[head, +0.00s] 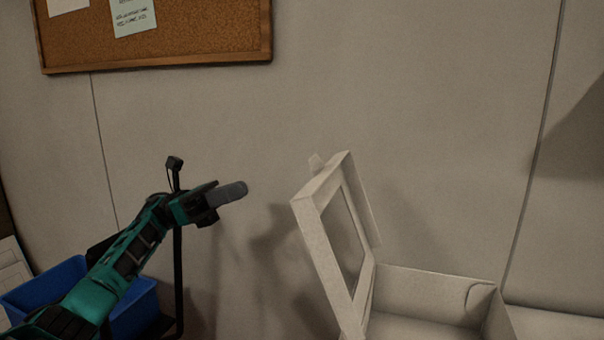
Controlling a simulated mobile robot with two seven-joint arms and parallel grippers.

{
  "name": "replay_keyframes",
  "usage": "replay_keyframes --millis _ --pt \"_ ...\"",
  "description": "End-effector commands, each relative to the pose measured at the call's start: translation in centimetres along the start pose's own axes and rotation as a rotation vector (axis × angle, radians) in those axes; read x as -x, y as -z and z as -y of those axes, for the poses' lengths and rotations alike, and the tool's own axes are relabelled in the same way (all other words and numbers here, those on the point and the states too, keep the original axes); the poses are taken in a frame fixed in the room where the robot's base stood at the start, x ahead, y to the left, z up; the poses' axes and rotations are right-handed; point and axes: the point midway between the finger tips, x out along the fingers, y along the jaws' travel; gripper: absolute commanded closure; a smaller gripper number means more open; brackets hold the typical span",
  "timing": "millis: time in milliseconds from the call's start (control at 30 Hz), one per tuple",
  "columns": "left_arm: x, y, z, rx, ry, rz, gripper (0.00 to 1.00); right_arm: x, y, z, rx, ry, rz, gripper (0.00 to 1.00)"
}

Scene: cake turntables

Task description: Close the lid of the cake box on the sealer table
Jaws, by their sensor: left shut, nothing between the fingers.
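A white cake box (425,294) stands open at the lower right, cut off by the bottom edge of the view. Its lid (318,232) has a window and stands up steeply at the box's left side, with a small tab at its top. My left gripper (236,192) is to the left of the lid, near its upper part in the picture, and apart from it. It is shut and empty, pointing right. My right gripper is not in view. The sealer table's top is not clearly visible.
A blue bin (45,284) sits at the lower left behind my left arm. A thin black post (178,275) stands by my left wrist. A cork board (190,35) hangs on the pale wall. The space above the open box looks clear.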

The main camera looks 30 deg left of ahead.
Motion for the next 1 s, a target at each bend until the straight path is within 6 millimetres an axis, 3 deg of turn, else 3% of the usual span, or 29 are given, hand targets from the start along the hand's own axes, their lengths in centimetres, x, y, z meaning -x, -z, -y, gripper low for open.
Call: replay_keyframes --millis 167,400,600,800,1000 --pt "-3.2 -0.2 0.1 0.002 0.005 0.000 1.00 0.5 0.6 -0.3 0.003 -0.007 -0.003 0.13" --pt "-8.5 -0.2 0.1 0.003 0.004 0.002 1.00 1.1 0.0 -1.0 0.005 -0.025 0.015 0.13" --pt "-11.7 -0.1 0.1 0.004 0.002 0.002 1.00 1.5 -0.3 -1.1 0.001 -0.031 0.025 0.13" --pt "-13.1 -0.1 0.0 0.004 0.000 0.002 1.00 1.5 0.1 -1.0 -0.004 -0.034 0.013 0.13" --pt "-13.3 0.0 0.0 0.004 0.000 0.002 1.00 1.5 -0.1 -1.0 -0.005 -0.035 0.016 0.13"
